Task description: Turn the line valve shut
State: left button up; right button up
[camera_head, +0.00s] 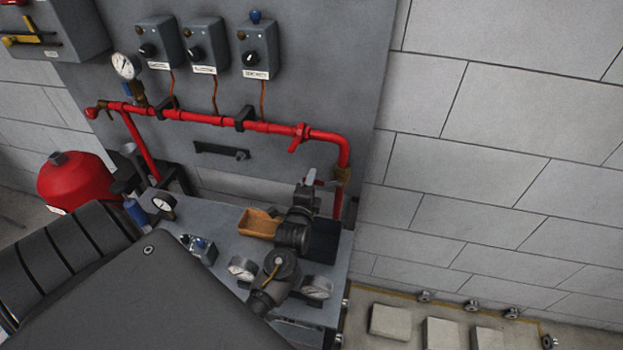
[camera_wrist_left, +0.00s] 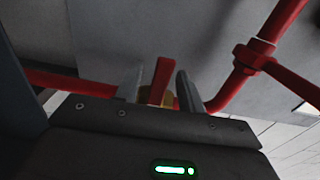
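The line valve is a brass body (camera_head: 342,175) on the right-hand vertical run of the red pipe (camera_head: 347,153). Its red lever (camera_wrist_left: 163,80) stands between the two fingers of my left gripper (camera_wrist_left: 158,90) in the left wrist view, with the brass body just below. Small gaps show between the lever and the fingers, so the gripper is open around it. In the head view my left gripper (camera_head: 311,181) is beside the valve, and the lever is mostly hidden behind it. My right gripper is not in view.
Another red valve (camera_head: 299,136) is on the horizontal pipe. Control boxes (camera_head: 207,46) and a pressure gauge (camera_head: 126,66) are above. A brown tray (camera_head: 259,223) and gauges (camera_head: 243,268) are on the pump bench below. A red tank (camera_head: 75,180) stands left.

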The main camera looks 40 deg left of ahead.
pick_arm(q)
jog(key=b+v, duration=0.1)
jog(key=v, duration=0.7)
jog(key=shift+s+b, duration=0.3)
jog(key=shift+b, duration=0.05)
